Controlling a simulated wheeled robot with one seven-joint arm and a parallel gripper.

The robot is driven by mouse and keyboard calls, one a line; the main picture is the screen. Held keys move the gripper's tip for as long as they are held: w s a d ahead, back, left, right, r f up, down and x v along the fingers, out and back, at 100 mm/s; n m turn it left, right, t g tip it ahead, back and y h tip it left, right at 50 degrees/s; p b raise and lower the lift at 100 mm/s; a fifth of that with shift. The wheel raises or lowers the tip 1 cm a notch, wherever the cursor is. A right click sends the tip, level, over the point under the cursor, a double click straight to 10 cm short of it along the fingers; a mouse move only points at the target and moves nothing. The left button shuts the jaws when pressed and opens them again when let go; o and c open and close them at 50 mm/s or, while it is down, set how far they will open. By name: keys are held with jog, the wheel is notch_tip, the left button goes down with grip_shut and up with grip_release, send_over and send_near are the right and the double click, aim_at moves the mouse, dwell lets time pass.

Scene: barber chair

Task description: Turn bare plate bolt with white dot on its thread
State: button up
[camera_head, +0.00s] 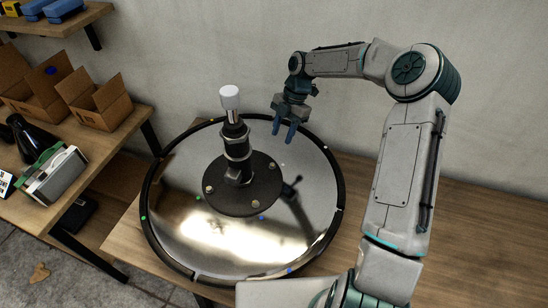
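A round, shiny metal chair base (180,240) with a black rim lies on the wooden table. A dark round plate (240,200) sits at its middle, with pale bolts at its edge: a left bolt (209,189), a right bolt (271,165) and a front bolt (248,209). Small coloured marks lie beside the plate; a tiny pale one is near the right bolt. I cannot tell which bolt has a white dot on its thread. My gripper (284,133) is open and empty, its blue fingers pointing down over the base's far right part, apart from the bolts.
A black column (237,150) with a white cap (230,97) rises from the plate. At the left, another table holds cardboard boxes (103,103), a black bottle (30,140) and a green-grey case (57,177). A wall stands behind. Bare tabletop (450,240) lies at right.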

aim_at(272, 165)
jog(key=p+x, duration=0.1)
jog(key=x, duration=0.9)
jog(key=shift+a+f, duration=0.1)
grip_shut()
